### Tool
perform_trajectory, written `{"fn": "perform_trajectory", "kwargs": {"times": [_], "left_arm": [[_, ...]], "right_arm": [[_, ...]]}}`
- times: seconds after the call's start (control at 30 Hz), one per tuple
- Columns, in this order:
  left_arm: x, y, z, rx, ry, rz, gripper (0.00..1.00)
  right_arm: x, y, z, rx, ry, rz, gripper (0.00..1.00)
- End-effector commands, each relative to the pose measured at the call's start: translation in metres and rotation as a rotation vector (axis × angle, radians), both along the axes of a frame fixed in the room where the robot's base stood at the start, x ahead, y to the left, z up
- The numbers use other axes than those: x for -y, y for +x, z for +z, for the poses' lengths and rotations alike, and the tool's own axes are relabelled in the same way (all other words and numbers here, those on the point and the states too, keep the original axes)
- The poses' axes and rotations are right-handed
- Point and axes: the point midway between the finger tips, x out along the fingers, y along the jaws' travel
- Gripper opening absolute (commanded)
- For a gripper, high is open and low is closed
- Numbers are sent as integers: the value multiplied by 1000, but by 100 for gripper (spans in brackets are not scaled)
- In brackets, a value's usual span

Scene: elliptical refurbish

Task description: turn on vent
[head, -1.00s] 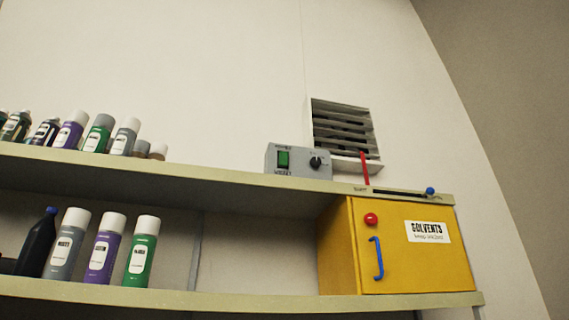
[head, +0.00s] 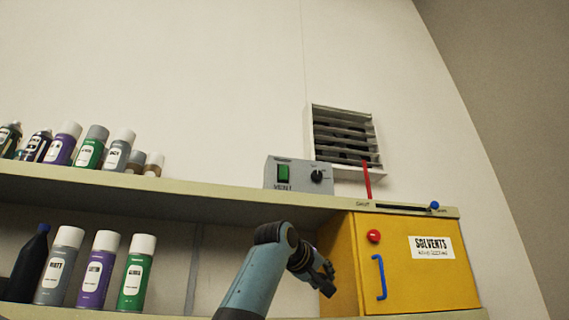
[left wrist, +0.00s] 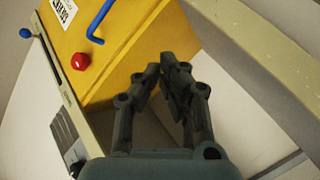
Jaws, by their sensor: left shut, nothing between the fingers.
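The vent (head: 344,138) is a white louvred grille on the wall, above the right part of the upper shelf. A grey control box (head: 299,175) stands on that shelf, left of the vent, with a green switch (head: 283,174) and a black knob (head: 316,176). A red stick (head: 367,181) stands upright in front of the vent's lower right. A slider with a blue knob (head: 435,206) is on the shelf edge. My left gripper (head: 331,284) is below the shelf, in front of the yellow cabinet's left side; its fingers (left wrist: 167,75) are shut and empty. My right gripper is not in view.
The yellow cabinet (head: 420,284) has a red button (head: 374,236), a blue handle (head: 380,278) and a SOLVENTS label. Several spray cans stand on both shelves at the left. The upper shelf edge (head: 180,194) lies above my gripper.

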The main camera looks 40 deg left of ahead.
Motion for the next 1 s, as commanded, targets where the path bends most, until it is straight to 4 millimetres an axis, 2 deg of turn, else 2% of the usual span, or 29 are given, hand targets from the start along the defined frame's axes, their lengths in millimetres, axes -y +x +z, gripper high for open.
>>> {"fn": "perform_trajectory", "kwargs": {"times": [0.03, 0.2, 0.4, 0.5, 0.6, 0.7, 0.83, 1.0], "left_arm": [[-1, -5, 31, 33, 0, 1, 0], [-3, -26, 113, 134, -4, 4, 0], [-6, -57, 205, 251, -3, 7, 0], [-7, -73, 242, 302, -2, 9, 0], [-8, -87, 270, 343, -1, 10, 0], [-8, -96, 289, 369, 0, 10, 0], [-9, -102, 299, 386, 0, 12, 0], [-9, -103, 300, 388, 0, 12, 0]], "right_arm": [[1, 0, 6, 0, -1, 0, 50], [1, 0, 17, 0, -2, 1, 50], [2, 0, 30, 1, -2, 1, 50], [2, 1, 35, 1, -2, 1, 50], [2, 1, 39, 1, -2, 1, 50], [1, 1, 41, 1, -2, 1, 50], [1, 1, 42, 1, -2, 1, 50], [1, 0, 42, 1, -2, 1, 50]]}}
